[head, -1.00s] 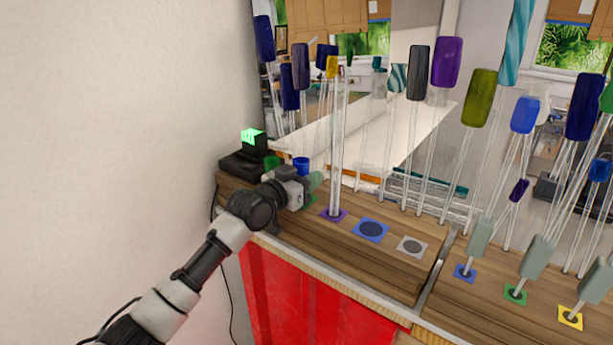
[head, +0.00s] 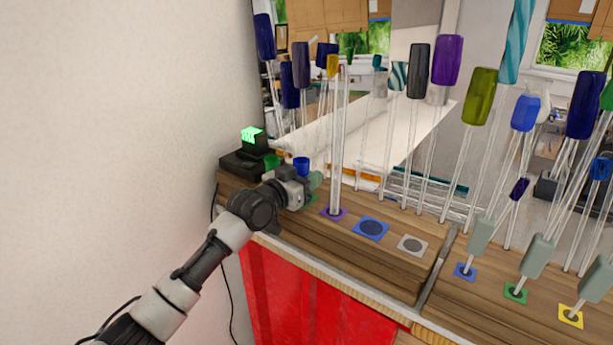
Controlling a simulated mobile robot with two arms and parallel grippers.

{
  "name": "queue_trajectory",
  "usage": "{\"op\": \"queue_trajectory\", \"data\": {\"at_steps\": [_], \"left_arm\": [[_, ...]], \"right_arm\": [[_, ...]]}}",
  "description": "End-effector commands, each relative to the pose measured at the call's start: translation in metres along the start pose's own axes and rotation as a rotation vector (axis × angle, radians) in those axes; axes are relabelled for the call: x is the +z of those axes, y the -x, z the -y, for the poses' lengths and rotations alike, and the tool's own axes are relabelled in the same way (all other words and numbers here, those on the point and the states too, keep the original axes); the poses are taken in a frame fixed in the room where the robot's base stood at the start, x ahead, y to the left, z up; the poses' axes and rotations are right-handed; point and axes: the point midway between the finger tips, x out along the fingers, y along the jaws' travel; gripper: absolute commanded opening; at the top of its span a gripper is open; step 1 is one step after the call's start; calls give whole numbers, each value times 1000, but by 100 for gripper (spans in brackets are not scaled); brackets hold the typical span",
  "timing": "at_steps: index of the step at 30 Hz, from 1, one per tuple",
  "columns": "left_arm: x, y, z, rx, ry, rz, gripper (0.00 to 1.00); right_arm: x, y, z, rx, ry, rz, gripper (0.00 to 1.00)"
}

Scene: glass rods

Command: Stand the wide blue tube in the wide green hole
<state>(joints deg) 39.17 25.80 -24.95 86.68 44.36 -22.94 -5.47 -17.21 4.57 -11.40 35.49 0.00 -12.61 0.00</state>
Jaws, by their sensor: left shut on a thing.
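My left gripper (head: 302,188) is at the back left of the wooden bench, shut on the wide blue tube. Only the tube's blue top (head: 301,163) shows, just above the gripper; the rest is hidden behind the gripper. A small part of the green marker (head: 311,200) of the wide green hole shows below and beside the gripper. The hole itself is hidden, so I cannot tell whether the tube's lower end is in it. My right gripper is not in view.
A tall clear tube (head: 335,140) stands on the purple marker just right of the gripper. The blue hole (head: 371,228) and grey hole (head: 411,245) are empty. Many tall glass rods with coloured ends stand behind and right. A black device (head: 250,160) sits at left.

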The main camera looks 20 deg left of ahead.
Motion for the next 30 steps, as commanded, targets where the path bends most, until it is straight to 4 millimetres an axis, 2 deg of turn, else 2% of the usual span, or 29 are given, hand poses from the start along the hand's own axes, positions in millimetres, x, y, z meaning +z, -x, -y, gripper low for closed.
{"op": "queue_trajectory", "data": {"at_steps": [12, 13, 15, 23, 30], "left_arm": [[9, 0, 0, 0, 0, 0, 12], [9, 0, 0, 0, 0, 0, 40], [8, 0, 0, 0, 0, 0, 48], [9, 1, 0, 0, 0, 2, 48], [8, 17, 0, -1, -1, 2, 48]], "right_arm": [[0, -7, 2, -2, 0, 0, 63], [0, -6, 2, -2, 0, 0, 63], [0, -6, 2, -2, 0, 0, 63], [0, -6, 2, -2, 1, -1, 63], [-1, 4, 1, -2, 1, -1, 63]]}}
